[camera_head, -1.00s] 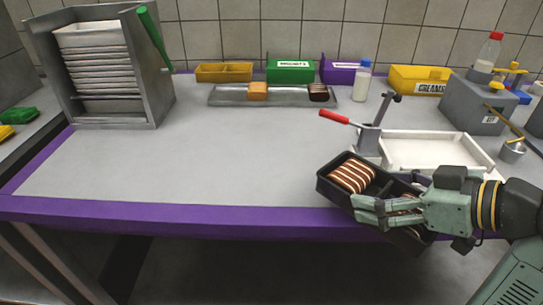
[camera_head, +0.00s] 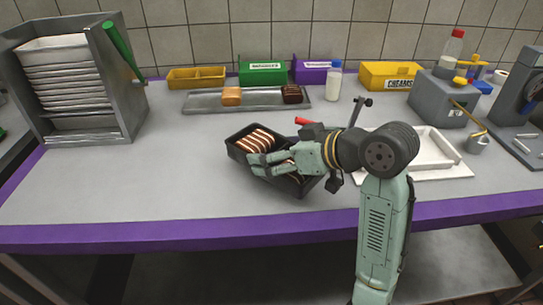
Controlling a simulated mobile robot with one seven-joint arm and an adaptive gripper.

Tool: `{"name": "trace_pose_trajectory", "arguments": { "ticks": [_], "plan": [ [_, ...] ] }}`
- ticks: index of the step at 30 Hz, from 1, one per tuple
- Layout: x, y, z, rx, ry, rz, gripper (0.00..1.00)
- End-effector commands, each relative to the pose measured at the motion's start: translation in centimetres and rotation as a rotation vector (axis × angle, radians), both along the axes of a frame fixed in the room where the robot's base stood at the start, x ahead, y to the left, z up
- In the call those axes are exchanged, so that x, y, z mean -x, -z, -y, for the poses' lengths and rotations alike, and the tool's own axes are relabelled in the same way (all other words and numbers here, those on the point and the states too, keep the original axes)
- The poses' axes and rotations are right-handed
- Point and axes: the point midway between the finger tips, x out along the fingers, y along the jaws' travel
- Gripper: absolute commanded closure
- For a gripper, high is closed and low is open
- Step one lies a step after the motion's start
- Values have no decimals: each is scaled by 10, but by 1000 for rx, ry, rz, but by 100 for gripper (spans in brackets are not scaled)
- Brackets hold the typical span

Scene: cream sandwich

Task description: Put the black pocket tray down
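The black pocket tray (camera_head: 237,151) is tilted over the grey worktop (camera_head: 150,180), left of the white tray. A brown piece with white stripes (camera_head: 258,140) lies in its left pocket. My gripper (camera_head: 262,165) is at the tray's near side, with its fingers shut on the tray wall. The hand hides part of the right pocket, where another brown item shows in part. I cannot tell whether the tray's underside touches the worktop.
A white tray (camera_head: 433,158) stands right of my arm. A red-handled tool (camera_head: 305,121) is just behind my gripper. A metal tray (camera_head: 205,103) with two small blocks lies farther back. A rack of trays (camera_head: 70,85) stands at left. The left-middle worktop is clear.

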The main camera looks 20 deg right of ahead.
Motion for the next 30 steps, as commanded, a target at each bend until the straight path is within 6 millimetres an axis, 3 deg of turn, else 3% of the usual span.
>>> {"name": "trace_pose_trajectory", "arguments": {
  "ticks": [5, 13, 24, 25, 30],
  "plan": [
    [-10, 3, -6, -2, 1, 0, 48],
    [-10, 33, -6, -3, 1, 0, 48],
    [-10, 39, -6, 0, 1, 1, 48],
    [-10, 38, -6, 0, 1, 0, 20],
    [-10, 38, -6, 0, 1, 0, 9]
  ]
}}
